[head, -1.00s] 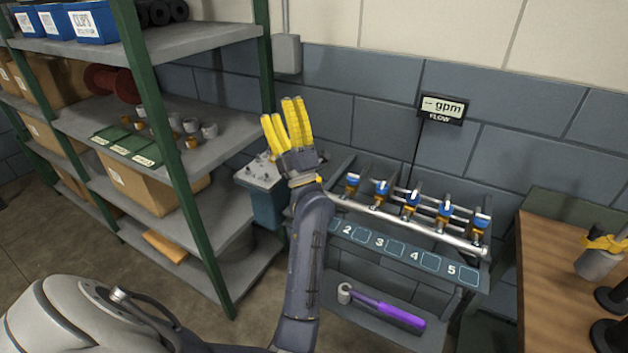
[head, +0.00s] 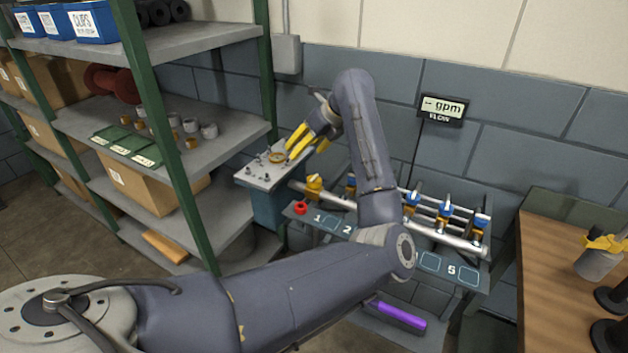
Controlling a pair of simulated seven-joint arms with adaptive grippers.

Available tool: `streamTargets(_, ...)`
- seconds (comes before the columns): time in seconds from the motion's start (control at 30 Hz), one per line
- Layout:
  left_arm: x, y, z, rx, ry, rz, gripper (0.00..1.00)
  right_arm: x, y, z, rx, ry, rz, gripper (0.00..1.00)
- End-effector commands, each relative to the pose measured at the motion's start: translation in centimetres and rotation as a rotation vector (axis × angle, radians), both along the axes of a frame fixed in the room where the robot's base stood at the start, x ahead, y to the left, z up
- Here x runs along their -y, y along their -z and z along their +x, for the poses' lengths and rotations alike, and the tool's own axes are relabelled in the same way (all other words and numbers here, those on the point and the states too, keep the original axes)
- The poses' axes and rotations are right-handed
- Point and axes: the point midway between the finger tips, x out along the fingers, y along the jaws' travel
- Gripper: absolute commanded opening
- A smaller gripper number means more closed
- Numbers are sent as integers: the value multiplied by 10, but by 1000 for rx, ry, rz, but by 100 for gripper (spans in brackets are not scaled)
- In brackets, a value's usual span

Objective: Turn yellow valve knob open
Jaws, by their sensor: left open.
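My left gripper (head: 303,147) has yellow fingers, open and pointing down and left, over the right part of a small grey pedestal top (head: 262,177). A yellow-orange ring-shaped knob (head: 277,157) lies on that top among small bolts, just left of the fingertips. Whether a finger touches it I cannot tell. A second yellow part (head: 314,187) sits at the left end of the pipe rack, below the gripper. I cannot tell for sure which is the valve knob. My right gripper is out of view.
The pipe rack has blue-topped valves (head: 445,212) and a numbered panel (head: 318,219) with a red part (head: 300,208). My left forearm hides its middle. A purple-handled tool (head: 400,315) lies below. Shelving (head: 190,190) stands left, a wooden bench (head: 555,265) right. A flow display (head: 442,108) hangs behind.

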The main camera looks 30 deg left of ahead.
Motion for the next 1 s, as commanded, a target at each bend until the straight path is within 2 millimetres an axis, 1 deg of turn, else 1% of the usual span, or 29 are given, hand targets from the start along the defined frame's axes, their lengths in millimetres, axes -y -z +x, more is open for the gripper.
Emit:
streamTargets(0.03,12,-3,10,33,7,-56,65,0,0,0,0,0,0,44)
streamTargets(0.1,28,-4,20,67,15,-123,65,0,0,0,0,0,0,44)
streamTargets(0.2,43,-7,30,100,25,-187,65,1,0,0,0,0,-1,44)
streamTargets(0.3,50,-7,36,115,29,-219,65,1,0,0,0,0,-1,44)
streamTargets(0.37,50,-4,37,118,29,-225,65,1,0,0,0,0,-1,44)
streamTargets(0.53,43,15,39,116,27,-225,65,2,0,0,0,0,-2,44)
streamTargets(1.0,12,93,49,115,28,-222,65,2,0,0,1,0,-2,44)
